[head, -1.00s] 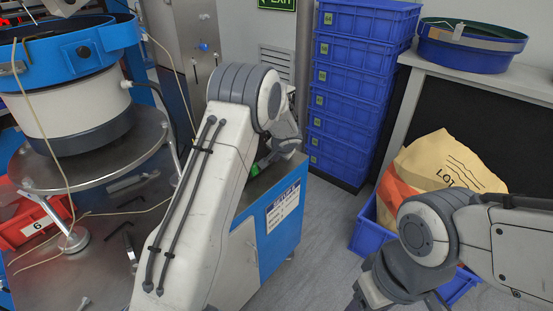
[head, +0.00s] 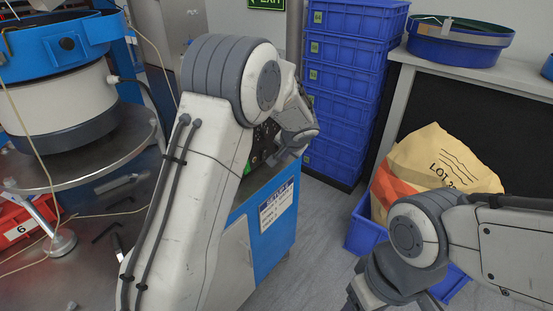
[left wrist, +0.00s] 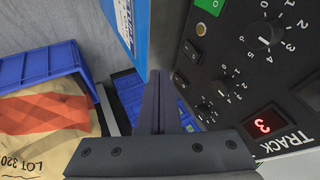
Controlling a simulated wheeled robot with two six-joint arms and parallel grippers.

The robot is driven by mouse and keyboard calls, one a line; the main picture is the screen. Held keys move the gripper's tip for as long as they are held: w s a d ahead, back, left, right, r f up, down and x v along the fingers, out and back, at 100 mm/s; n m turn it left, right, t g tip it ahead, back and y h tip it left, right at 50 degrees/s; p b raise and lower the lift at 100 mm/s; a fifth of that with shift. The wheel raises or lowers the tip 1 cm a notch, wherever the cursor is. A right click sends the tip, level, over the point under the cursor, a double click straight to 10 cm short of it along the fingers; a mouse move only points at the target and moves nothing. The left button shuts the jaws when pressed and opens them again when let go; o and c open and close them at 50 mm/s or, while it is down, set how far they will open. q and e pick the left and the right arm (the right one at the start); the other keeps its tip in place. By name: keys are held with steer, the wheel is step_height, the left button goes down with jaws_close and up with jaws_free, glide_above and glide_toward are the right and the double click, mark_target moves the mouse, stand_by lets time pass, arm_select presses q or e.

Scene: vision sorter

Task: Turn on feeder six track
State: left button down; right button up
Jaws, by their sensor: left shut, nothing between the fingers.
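A dark control panel (head: 264,138) sits on top of a blue and white cabinet, partly hidden behind my left arm in the head view. In the left wrist view the panel (left wrist: 215,65) has several numbered knobs (left wrist: 265,34), black rocker switches (left wrist: 191,50), a green switch (left wrist: 210,6) and a red display (left wrist: 264,124) reading 3 near a TRACK label (left wrist: 290,142). My left gripper (left wrist: 164,80) is shut and empty, beside the panel in that view. I cannot tell if it touches. My right gripper's fingers are out of frame.
A bowl feeder (head: 60,85) stands at left above a red bin (head: 22,222) marked 6. Stacked blue crates (head: 342,90) stand behind the cabinet (head: 268,230). A yellow sack (head: 436,165) lies in a blue crate at right. Some floor between is clear.

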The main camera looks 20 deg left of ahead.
arm_select(q)
steer(key=shift+d+v, duration=0.25)
steer(key=shift+v, duration=1.55)
steer(key=shift+s+f, duration=0.15)
steer(key=s+d+r+m+g+h, duration=0.15)
steer(key=s+d, duration=0.25)
steer(key=s, duration=0.9)
steer(key=s+d+m+g+h, duration=0.25)
steer(key=s+d, duration=0.25)
steer(key=s, duration=0.9)
steer(key=s+d+r+m+g+h, duration=0.15)
steer(key=s+d, duration=0.25)
steer(key=s, duration=0.9)
step_height(320, 180, up, 15)
steer(key=n+p, duration=0.1)
steer(key=p, duration=1.5)
steer(key=shift+w+d+f+g, duration=0.15)
steer(key=shift+w+f+g, duration=0.05)
steer(key=shift+w+g, duration=0.2)
steer(key=shift+y, duration=0.25)
